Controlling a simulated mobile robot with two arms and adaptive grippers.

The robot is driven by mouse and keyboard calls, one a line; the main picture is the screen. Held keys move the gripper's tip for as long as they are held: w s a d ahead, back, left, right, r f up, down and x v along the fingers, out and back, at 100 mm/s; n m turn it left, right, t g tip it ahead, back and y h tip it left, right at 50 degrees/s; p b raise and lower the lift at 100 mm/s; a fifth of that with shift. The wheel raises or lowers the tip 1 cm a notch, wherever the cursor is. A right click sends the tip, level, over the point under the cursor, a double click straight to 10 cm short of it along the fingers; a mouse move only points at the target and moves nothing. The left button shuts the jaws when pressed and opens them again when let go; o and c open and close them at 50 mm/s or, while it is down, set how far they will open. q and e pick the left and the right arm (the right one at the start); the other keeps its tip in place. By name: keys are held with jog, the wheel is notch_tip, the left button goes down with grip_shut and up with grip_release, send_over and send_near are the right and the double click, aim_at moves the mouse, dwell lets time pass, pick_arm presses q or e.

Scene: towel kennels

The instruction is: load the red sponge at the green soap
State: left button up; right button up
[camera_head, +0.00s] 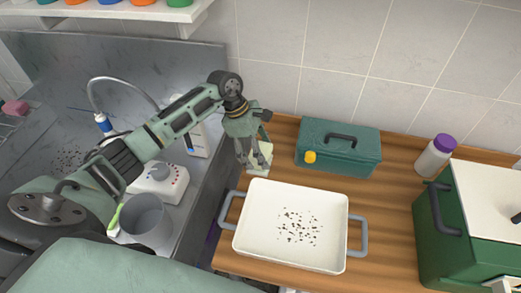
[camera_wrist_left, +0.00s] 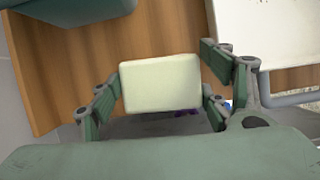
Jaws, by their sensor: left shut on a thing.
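A small pinkish-red block (camera_head: 15,107), which looks like the red sponge, lies at the far left on the grey steel surface. My left gripper (camera_head: 259,158) is shut on a pale cream-green block (camera_head: 264,153), above the wooden counter behind the white tray's left corner. In the left wrist view the block (camera_wrist_left: 160,83) sits between the fingers of my left gripper (camera_wrist_left: 160,95). I cannot tell whether this block is the green soap. My right gripper is not in view.
A white tray (camera_head: 258,247) with dark specks and grey handles stands on the counter. A green toolbox (camera_head: 348,158) is behind it. A purple-capped bottle (camera_head: 434,157) and a green box (camera_head: 440,235) stand right. A grey cup (camera_head: 143,215) is left.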

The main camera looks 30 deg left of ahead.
pick_arm(q)
jog(key=shift+s+f+b, duration=0.15)
jog(key=shift+b, duration=0.15)
dwell(1.0)
jog(key=shift+r+p, duration=0.5)
jog(key=shift+r, duration=0.45)
jog(key=shift+r+p, duration=1.05)
jog(key=shift+r, duration=1.6)
